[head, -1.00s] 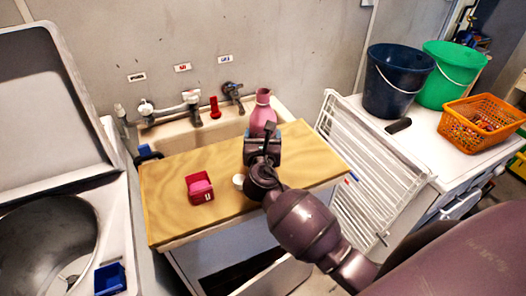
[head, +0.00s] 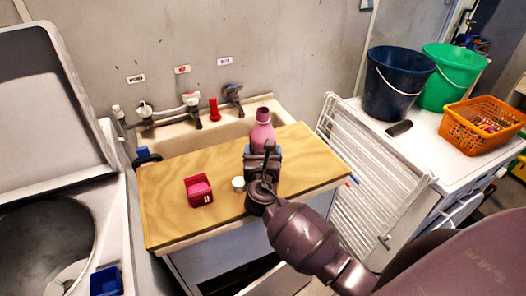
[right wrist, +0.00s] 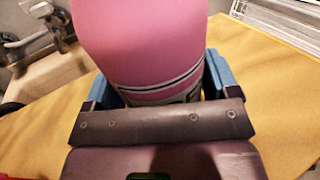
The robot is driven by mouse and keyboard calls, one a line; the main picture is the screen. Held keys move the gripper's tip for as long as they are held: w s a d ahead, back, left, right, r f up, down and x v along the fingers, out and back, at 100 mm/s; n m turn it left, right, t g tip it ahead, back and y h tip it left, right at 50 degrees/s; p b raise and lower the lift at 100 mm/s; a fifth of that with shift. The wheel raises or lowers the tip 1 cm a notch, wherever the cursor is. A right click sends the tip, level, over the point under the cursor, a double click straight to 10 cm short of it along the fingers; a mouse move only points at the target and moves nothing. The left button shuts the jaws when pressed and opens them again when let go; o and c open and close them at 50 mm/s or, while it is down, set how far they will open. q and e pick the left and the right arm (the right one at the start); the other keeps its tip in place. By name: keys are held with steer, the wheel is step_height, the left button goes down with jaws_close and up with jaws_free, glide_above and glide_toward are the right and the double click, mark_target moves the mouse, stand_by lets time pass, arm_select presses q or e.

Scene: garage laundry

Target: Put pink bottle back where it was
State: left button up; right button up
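The pink bottle (head: 263,133) is upright over the back right part of the wooden board (head: 165,220), with a dark opening at its top. My right gripper (head: 262,160) is on its near side and hides its lower part in the head view. In the right wrist view the pink bottle (right wrist: 150,45) stands between the blue fingers of my right gripper (right wrist: 158,85), which is shut on it. Whether its base touches the board is hidden. My left gripper is out of view.
A red box (head: 199,192) with something pink in it and a small white cap (head: 238,184) are on the board. The sink (head: 183,138) is behind, with taps and a red item (head: 214,108). A white drying rack (head: 365,180) stands right. The board's left part is clear.

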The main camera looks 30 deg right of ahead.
steer(key=o, duration=0.3)
steer(key=shift+r, duration=0.2)
steer(key=v, duration=1.2)
